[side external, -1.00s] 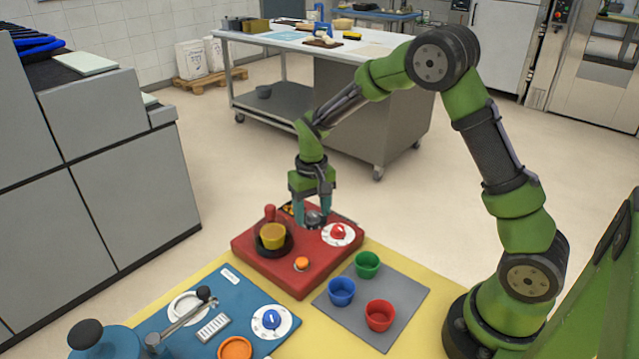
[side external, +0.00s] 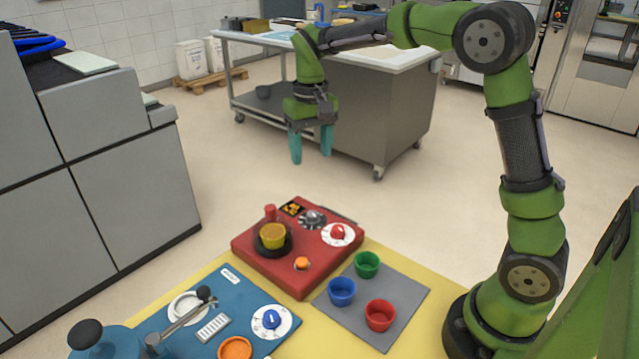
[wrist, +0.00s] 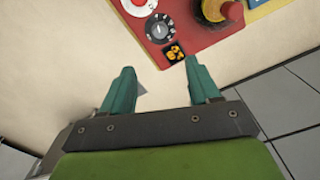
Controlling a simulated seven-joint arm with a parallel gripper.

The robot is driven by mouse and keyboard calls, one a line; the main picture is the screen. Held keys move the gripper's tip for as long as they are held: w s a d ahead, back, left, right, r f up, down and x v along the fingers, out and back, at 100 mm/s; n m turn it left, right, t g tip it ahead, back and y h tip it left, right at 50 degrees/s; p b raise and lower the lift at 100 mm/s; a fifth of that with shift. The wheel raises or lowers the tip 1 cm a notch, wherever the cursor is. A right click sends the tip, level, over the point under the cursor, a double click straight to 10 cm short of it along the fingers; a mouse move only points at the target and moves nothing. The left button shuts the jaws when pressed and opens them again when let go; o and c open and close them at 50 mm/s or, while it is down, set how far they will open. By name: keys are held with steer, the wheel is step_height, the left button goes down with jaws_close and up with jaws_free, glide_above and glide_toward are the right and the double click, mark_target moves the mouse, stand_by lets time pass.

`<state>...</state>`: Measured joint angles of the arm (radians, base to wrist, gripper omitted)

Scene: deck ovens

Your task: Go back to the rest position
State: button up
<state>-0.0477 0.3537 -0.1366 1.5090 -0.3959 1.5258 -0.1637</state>
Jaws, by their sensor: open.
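My gripper (side external: 311,158) is open and empty, raised well above the red panel (side external: 320,267) with its two teal fingers pointing down. In the wrist view my gripper (wrist: 158,80) shows its fingers spread apart, with the red panel (wrist: 205,42) beyond them. The red panel carries a black dial (side external: 312,219), a red knob on a white disc (side external: 338,232), an orange button (side external: 301,263) and a red-topped post (side external: 270,212). A yellow cup (side external: 272,236) stands in a black ring on it. The gripper touches nothing.
Green (side external: 367,264), blue (side external: 341,291) and red (side external: 379,315) cups stand on a grey mat (side external: 405,292). A blue panel (side external: 165,318) with a lever lies front left. A steel worktable (side external: 375,110) stands behind my gripper; grey cabinets (side external: 130,175) are at left. Floor between is clear.

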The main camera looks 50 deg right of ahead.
steer(key=shift+r, duration=0.4)
steer(key=s+a+r+t+y, duration=0.1)
steer(key=s+a+t, duration=0.2)
steer(key=s, duration=0.7)
steer(key=s+a+r+t+y, duration=0.1)
steer(key=s+t, duration=0.3)
steer(key=s, duration=0.6)
steer(key=shift+a+r, duration=0.5)
steer(key=shift+a, duration=0.4)
steer(key=shift+s, duration=0.1)
